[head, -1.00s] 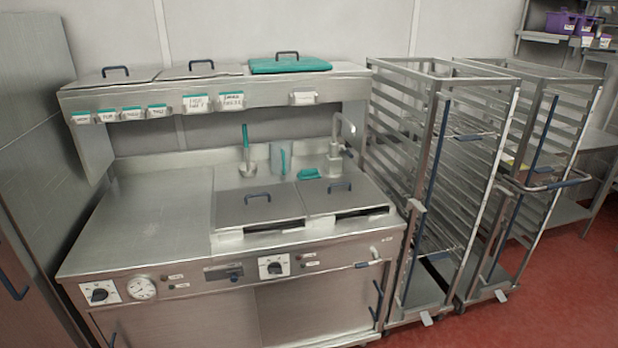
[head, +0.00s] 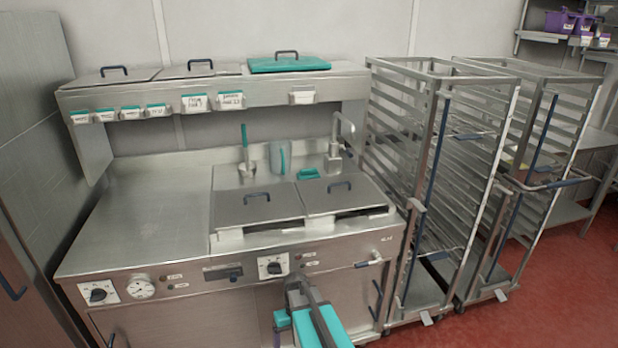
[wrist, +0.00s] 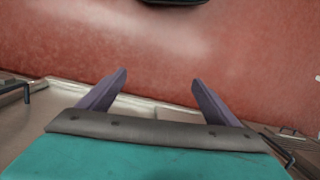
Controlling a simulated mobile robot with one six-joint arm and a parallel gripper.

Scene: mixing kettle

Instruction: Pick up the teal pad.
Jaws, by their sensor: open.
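A small teal pad (head: 308,173) lies on the steel ledge behind the kettle lids, just left of the base of the tap. The wrist view does not show it. My gripper (wrist: 160,82) is open and empty in the wrist view, its two dark fingers apart with red floor beyond them. In the head view my arm is low in front of the unit, well below and nearer than the pad; the fingers cannot be made out there.
A clear jug (head: 280,158) and a teal-handled utensil (head: 245,150) stand left of the pad. The tap (head: 336,155) rises to its right. Two kettle lids with blue handles (head: 257,197) lie in front. The shelf (head: 300,82) overhangs behind. Racks (head: 440,180) stand right.

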